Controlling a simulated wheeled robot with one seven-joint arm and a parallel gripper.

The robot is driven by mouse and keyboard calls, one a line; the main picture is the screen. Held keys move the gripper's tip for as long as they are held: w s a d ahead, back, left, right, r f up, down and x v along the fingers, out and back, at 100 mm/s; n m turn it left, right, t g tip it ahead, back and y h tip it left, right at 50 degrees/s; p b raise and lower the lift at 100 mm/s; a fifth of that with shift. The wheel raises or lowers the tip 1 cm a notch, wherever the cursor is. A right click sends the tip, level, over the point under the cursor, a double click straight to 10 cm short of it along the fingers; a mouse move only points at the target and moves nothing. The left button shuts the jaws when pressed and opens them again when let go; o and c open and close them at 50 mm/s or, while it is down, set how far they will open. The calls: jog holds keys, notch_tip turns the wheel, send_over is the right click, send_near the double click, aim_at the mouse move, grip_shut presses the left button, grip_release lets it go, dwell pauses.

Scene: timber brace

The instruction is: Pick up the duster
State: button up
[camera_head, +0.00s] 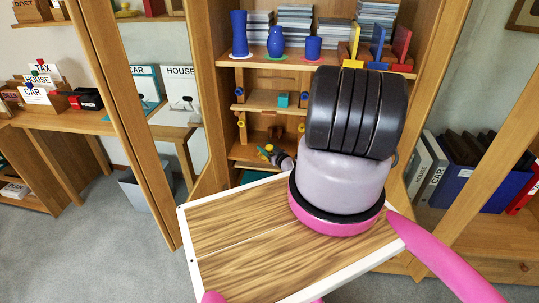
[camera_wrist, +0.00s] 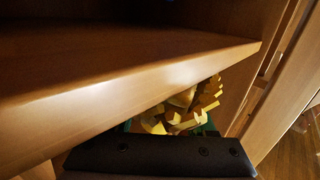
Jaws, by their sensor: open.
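I cannot clearly pick out a duster in either view. A small yellow, green and blue item (camera_head: 268,152) shows on a low shelf of the wooden cabinet, beside my arm; it is too small to name. In the wrist view a jumble of yellow blocky pieces (camera_wrist: 184,110) lies below a shelf edge, with something green around it. My gripper (camera_wrist: 160,158) shows as a dark body along the bottom of the wrist view, close under the shelf board. It is open, and nothing shows held. In the head view my arm hides much of the cabinet's lower right.
The shelf board (camera_wrist: 130,85) runs close across the wrist view. The cabinet's open door (camera_head: 120,100) stands at the left. Blue vases (camera_head: 275,42) and colored bookends (camera_head: 377,46) stand on an upper shelf. Binders (camera_head: 470,165) stand at the right. Carpet (camera_head: 100,230) is clear at lower left.

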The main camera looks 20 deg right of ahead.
grip_shut()
jog(key=shift+r, duration=0.1)
notch_tip(320, 180, up, 10)
dwell(0.5)
jog(key=c, duration=0.6)
grip_release()
grip_shut()
jog(key=shift+s, duration=0.1)
